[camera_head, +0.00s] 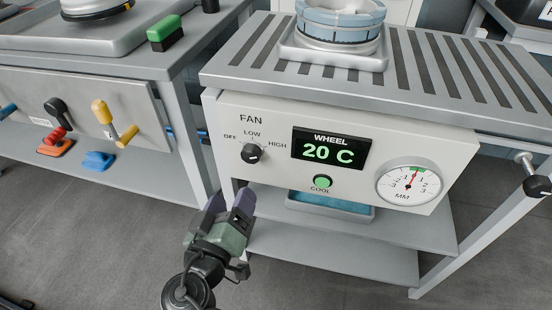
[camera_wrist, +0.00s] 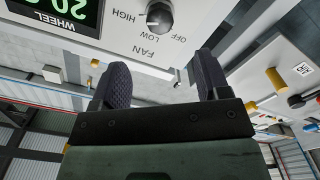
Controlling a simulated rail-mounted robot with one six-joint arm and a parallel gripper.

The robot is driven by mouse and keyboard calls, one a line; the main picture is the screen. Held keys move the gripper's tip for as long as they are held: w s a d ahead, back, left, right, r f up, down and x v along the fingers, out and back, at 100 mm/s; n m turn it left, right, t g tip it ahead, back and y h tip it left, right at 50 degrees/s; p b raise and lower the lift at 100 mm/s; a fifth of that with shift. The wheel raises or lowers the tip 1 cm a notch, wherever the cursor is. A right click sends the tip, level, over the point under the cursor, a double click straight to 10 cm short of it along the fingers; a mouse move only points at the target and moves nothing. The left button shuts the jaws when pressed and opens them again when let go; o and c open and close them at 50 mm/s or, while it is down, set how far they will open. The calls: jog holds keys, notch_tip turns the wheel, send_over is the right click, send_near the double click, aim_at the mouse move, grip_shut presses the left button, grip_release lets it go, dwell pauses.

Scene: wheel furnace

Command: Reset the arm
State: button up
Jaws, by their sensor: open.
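My gripper (camera_head: 230,200) is open and empty. In the head view it hangs in front of the lower left of the white control panel (camera_head: 235,180), below the fan knob. In the wrist view my gripper (camera_wrist: 160,85) shows two dark padded fingers apart with nothing between them. The black fan knob (camera_head: 251,153) points up toward LOW; it also shows upside down in the wrist view (camera_wrist: 160,17). The wheel display (camera_head: 330,149) reads 20 C. The green COOL button (camera_head: 322,182) sits below it. The dial gauge (camera_head: 409,183) has a red needle near the top.
A slatted grey bench (camera_head: 425,75) carries a wheel (camera_head: 340,22) on a light base. A blue tray (camera_head: 328,206) lies on the shelf below. Open floor lies in front.

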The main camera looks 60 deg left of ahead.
jog(key=w+d+f+g+h, duration=0.3)
jog(key=w+d+f+h, duration=0.3)
jog(key=w+f+h, duration=0.35)
jog(key=w+d+f+m+g+h+p, duration=0.1)
jog(key=w+d+f+m+g+h, duration=0.15)
jog(key=w+d, duration=0.45)
jog(key=w+d+f+m+g+h+p, duration=0.1)
jog(key=w+d+f+m+g+h, duration=0.15)
jog(key=w+d, duration=0.55)
jog(key=w+d+m+g+y+p, duration=0.15)
jog(key=w+d+m, duration=0.3)
jog(key=d, duration=0.65)
jog(key=w+d+r+m+g+h, duration=0.1)
jog(key=w+d+m+g, duration=0.15)
jog(key=w+d, duration=0.55)
jog(key=w+d+m+g+y, duration=0.1)
jog(key=w+d+m, duration=0.3)
jog(key=d, duration=0.9)
notch_tip(320, 180, up, 37)
jog(key=s+a+p, duration=0.1)
jog(key=p, duration=3.6)
jog(key=shift+r, duration=0.15)
